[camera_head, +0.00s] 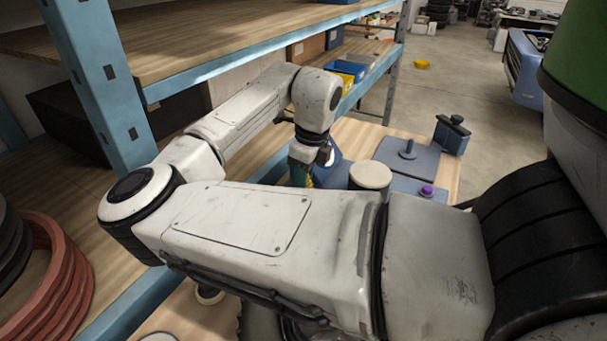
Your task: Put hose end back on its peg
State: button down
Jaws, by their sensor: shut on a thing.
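My gripper (308,158) points down over the wooden bench, in the middle of the view. Its fingertips are mostly hidden behind my own forearm. It is shut on a small green and yellowish thing (301,174), of which only a little shows; I cannot tell for sure that this is the hose end. A blue-grey plate (390,152) with an upright peg (408,148) lies on the bench to the right of my gripper, apart from it. Nothing shows on this peg.
A round cream-topped thing (370,176) stands right of my gripper. A purple knob (427,190) and a dark blue block (452,134) are farther right. Blue-framed shelving (105,80) rises at left, with red coiled hose (62,275) on it. Open floor (440,90) lies behind the bench.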

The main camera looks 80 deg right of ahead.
jog(key=shift+f+b, duration=0.6)
jog(key=shift+f, duration=1.15)
dwell(1.4)
jog(key=shift+c, duration=1.3)
grip_release()
jog(key=shift+r, duration=0.15)
jog(key=shift+r+p, duration=0.35)
jog(key=shift+p, duration=0.15)
jog(key=shift+r+p, duration=1.1)
jog(key=shift+r, duration=0.1)
jog(key=shift+r+p, duration=2.7)
jog(key=shift+r, duration=0.65)
